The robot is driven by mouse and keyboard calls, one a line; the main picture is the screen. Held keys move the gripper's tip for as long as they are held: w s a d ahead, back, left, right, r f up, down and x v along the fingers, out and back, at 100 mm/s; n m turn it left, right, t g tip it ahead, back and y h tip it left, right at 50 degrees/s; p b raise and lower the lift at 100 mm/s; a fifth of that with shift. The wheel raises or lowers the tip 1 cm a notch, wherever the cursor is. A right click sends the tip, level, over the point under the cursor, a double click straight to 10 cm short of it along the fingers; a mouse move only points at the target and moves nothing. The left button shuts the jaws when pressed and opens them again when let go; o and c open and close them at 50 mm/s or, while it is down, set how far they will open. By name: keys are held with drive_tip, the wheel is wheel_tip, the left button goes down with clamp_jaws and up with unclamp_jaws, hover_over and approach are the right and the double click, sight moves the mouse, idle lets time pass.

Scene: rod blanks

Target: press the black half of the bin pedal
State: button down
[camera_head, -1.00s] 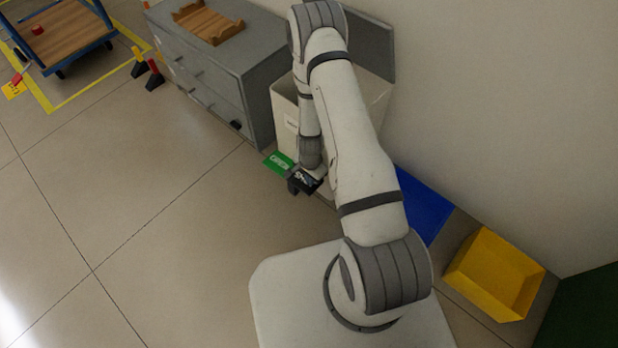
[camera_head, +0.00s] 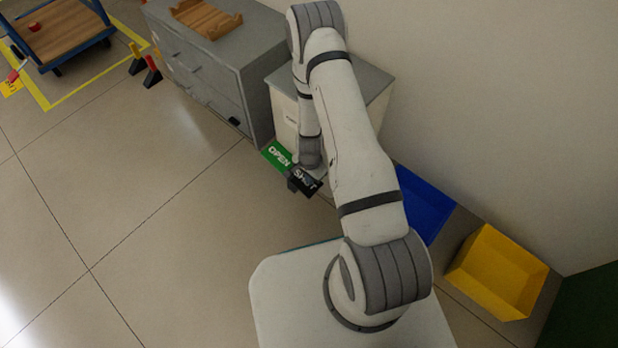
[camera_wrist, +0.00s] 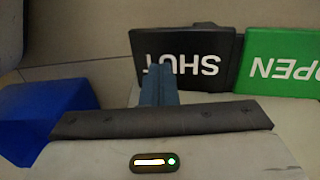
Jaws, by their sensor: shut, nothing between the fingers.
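The bin (camera_head: 283,118) is cream, and its grey lid (camera_head: 374,84) lies shut on top. At its foot is a two-part pedal. The green half (camera_head: 277,156) reads OPEN, and the black half (camera_head: 309,182) reads SHUT. In the wrist view the black half (camera_wrist: 205,48) is left of the green half (camera_wrist: 275,62), with its lettering upside down. My gripper (camera_wrist: 160,72) is shut and empty, its fingertips over the lower left part of the black half. Whether they touch it I cannot tell. My arm hides part of the bin in the head view.
A grey drawer cabinet (camera_head: 205,75) with a wooden tray (camera_head: 206,18) on top stands left of the bin. A blue bin (camera_head: 424,205) and a yellow bin (camera_head: 497,272) are to the right. A cart (camera_head: 60,38) is far left.

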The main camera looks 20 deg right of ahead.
wheel_tip(320, 180, up, 9)
drive_tip(key=p, duration=0.9)
